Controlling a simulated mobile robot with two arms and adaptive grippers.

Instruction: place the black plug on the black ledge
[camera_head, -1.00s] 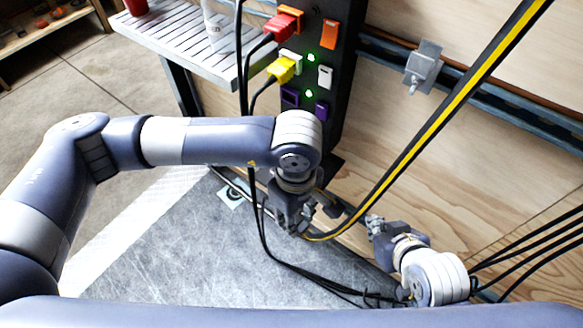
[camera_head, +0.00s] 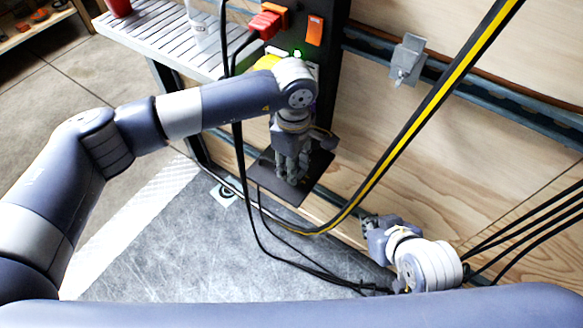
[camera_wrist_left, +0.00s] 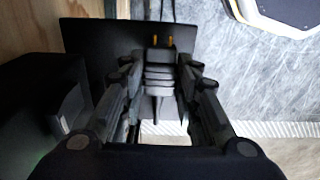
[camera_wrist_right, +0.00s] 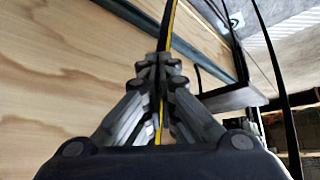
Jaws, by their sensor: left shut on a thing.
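The black ledge (camera_head: 318,168) is a dark flat plate at the foot of the black power panel in the head view. It also shows behind the fingers in the left wrist view (camera_wrist_left: 95,40). My left gripper (camera_head: 291,180) points down over the ledge. In the left wrist view it is shut on the black plug (camera_wrist_left: 158,75), whose two brass prongs face the top of the picture. In the head view the fingers hide the plug. I cannot tell whether the plug touches the ledge. My right gripper (camera_head: 372,226) is at the wooden wall, its fingertips together (camera_wrist_right: 161,68).
A yellow-and-black cable (camera_head: 425,115) crosses diagonally near my right gripper; I cannot tell whether the fingers touch it. Thin black cords (camera_head: 240,150) hang left of the ledge. A red plug (camera_head: 265,24) sits in the panel. A slatted shelf (camera_head: 160,38) stands at the left.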

